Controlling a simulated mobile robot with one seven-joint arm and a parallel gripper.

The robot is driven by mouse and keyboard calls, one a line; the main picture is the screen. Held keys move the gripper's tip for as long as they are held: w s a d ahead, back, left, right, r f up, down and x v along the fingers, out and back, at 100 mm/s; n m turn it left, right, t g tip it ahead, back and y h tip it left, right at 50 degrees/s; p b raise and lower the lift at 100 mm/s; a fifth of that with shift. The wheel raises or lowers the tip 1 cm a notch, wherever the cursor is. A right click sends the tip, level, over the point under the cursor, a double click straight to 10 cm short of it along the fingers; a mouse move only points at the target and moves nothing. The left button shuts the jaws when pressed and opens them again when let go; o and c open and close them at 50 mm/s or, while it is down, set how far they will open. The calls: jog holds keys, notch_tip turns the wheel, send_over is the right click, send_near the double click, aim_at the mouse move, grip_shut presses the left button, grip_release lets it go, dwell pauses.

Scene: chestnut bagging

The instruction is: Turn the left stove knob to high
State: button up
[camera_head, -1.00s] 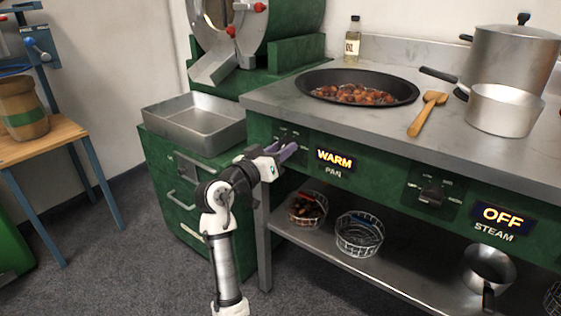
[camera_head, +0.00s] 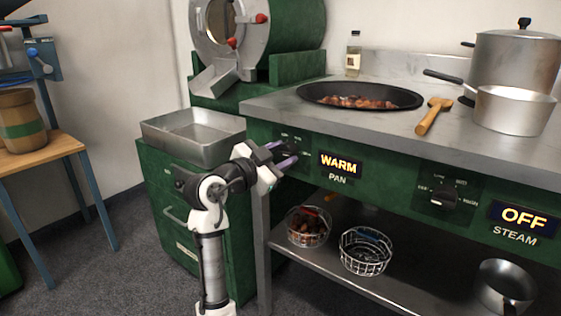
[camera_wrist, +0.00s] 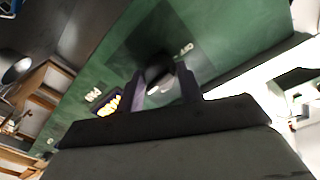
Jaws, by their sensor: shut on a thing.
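The left stove knob (camera_wrist: 158,76) is dark and round, on the green front panel below the pan. In the wrist view it sits between the two fingers of my gripper (camera_wrist: 165,88), which is shut on it. In the head view my gripper (camera_head: 284,154) is at the panel's left end, and the fingers cover much of the knob. The lit sign (camera_head: 340,164) beside it reads WARM, above the word PAN. The wide dark pan (camera_head: 318,88) on the stove top holds brown chestnuts.
The right knob (camera_head: 443,197) has a sign (camera_head: 524,217) reading OFF, above STEAM. A metal tray (camera_head: 160,133) stands left of the stove. Wire baskets (camera_head: 366,251) sit on the lower shelf (camera_head: 330,273). A wooden spoon (camera_head: 433,115) and pots (camera_head: 514,110) are on top.

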jog(key=shift+r+m, duration=0.1)
jog(key=shift+m, duration=0.4)
jog(key=o, duration=1)
jog(key=p+v, duration=0.1)
jog(key=v, duration=1.2)
jog(key=shift+s+a, duration=0.2)
jog(key=shift+s, duration=0.15)
